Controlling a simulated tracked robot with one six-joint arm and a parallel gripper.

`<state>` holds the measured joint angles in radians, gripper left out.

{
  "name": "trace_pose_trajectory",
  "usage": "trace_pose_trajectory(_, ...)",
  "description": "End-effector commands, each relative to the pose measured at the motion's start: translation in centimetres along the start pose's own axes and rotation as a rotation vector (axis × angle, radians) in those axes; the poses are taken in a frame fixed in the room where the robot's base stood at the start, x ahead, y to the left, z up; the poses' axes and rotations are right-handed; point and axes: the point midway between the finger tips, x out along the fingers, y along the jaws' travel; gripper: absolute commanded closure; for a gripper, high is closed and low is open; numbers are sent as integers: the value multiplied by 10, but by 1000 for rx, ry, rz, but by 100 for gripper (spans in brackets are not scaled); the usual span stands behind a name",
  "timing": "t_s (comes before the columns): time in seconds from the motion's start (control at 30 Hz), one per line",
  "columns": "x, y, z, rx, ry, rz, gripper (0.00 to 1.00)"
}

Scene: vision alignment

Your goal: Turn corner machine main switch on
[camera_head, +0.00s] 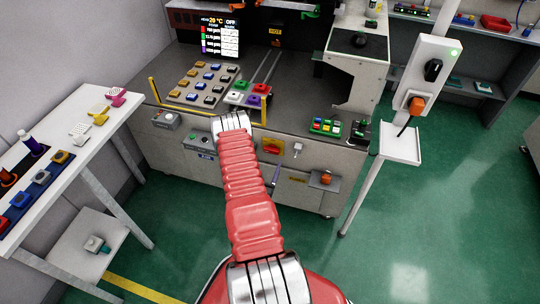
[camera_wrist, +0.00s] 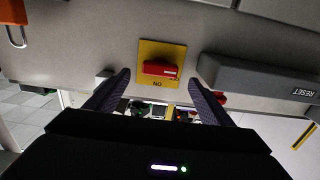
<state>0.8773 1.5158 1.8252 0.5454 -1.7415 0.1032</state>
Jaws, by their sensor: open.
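The main switch (camera_head: 272,146) is a red handle on a yellow plate on the front of the corner machine (camera_head: 348,169). In the wrist view, which looks upside down, the red handle (camera_wrist: 160,69) lies level on its yellow plate (camera_wrist: 176,48). Inverted letters reading ON show beside the handle. My gripper (camera_wrist: 163,80) is open, with one dark finger on each side of the switch in the picture. The fingers appear apart from the handle; the depth gap is hard to judge. In the head view my red arm reaches up to the machine and the gripper is hidden.
A grey box marked RESET (camera_wrist: 265,78) sits close beside the switch. An orange padlock (camera_wrist: 14,14) hangs on the other side. A white post with an orange plug (camera_head: 416,105) stands at right. Green floor is clear at right.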

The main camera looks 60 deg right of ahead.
Motion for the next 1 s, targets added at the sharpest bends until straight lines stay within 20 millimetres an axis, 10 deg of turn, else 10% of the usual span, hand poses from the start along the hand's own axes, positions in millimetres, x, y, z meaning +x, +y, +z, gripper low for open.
trace_pose_trajectory(0.43,60,0,0,1,2,1,25)
trace_pose_trajectory(1.0,65,0,0,-1,0,0,38)
